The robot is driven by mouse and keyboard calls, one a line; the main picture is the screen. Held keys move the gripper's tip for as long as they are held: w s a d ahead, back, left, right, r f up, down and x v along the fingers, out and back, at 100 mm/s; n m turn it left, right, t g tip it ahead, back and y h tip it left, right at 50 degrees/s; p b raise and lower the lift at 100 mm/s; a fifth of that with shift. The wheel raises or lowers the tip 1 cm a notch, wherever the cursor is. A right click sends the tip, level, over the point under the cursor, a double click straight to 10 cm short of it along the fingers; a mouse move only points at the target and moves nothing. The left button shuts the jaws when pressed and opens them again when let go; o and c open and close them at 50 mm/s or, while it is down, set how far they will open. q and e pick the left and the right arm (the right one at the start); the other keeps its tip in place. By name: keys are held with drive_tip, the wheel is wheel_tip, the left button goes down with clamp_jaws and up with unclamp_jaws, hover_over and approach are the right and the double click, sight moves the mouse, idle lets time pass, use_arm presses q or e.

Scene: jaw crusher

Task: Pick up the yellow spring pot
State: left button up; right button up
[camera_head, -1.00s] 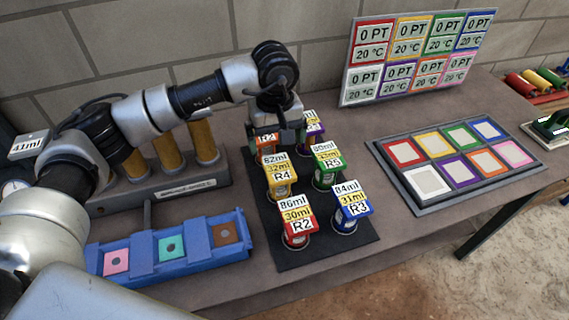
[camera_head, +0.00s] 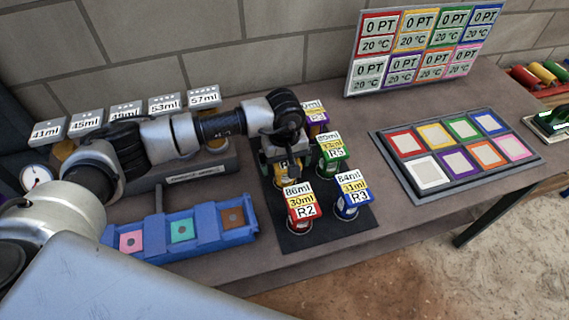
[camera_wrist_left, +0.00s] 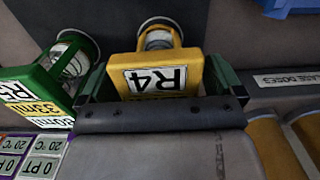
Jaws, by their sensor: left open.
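The yellow spring pot (camera_head: 289,181) stands on the dark mat (camera_head: 305,240), mostly hidden by my left gripper (camera_head: 281,155) in the head view. In the left wrist view, the yellow pot (camera_wrist_left: 180,62), labelled R4, lies between the two green-tipped fingers of my left gripper (camera_wrist_left: 163,88). The fingers are open, one on each side of its yellow top, and I cannot tell whether either touches it. My right gripper is not in view.
A green pot (camera_head: 332,153) stands close beside the yellow one. A red pot (camera_head: 301,207) and a blue pot (camera_head: 350,202) stand in front. A purple pot (camera_head: 317,117) is behind. A blue tray (camera_head: 205,225) lies left, and a coloured panel (camera_head: 413,191) lies right.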

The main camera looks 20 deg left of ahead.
use_arm(q)
drive_tip(key=shift+c, duration=0.3)
drive_tip(key=shift+r, duration=0.1)
drive_tip(key=c, duration=1.1)
